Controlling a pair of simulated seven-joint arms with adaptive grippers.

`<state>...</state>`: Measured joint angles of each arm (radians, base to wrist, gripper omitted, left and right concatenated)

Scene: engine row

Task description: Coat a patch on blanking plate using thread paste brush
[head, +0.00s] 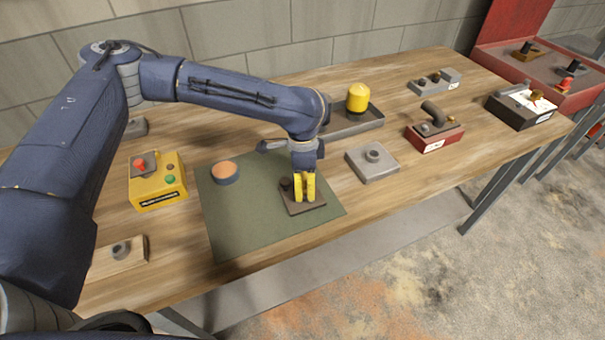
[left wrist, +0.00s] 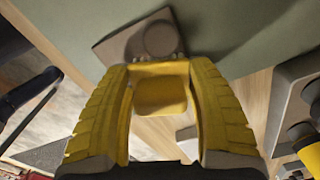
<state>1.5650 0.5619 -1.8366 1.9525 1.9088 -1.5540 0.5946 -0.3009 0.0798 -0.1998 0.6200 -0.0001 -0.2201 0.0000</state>
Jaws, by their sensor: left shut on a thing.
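The blanking plate appears to be the brown square plate (head: 318,208) with a dark round knob, lying on the green mat. It also shows at the top of the left wrist view (left wrist: 112,48). My left gripper (head: 305,198) points down over this plate, beside the knob. Its yellow fingers are shut on a yellow block-like piece (left wrist: 160,95), apparently the thread paste brush. A row of small pale bits at its far edge lies against or just above the plate; contact cannot be told. The brush is mostly hidden in the head view. My right gripper is out of view.
A round blue pot with an orange top (head: 224,172) stands on the green mat (head: 245,225). A yellow button box (head: 158,190) is left of it. A grey plate with a boss (head: 372,165) is to the right. A tray with a yellow cylinder (head: 357,97) stands behind.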

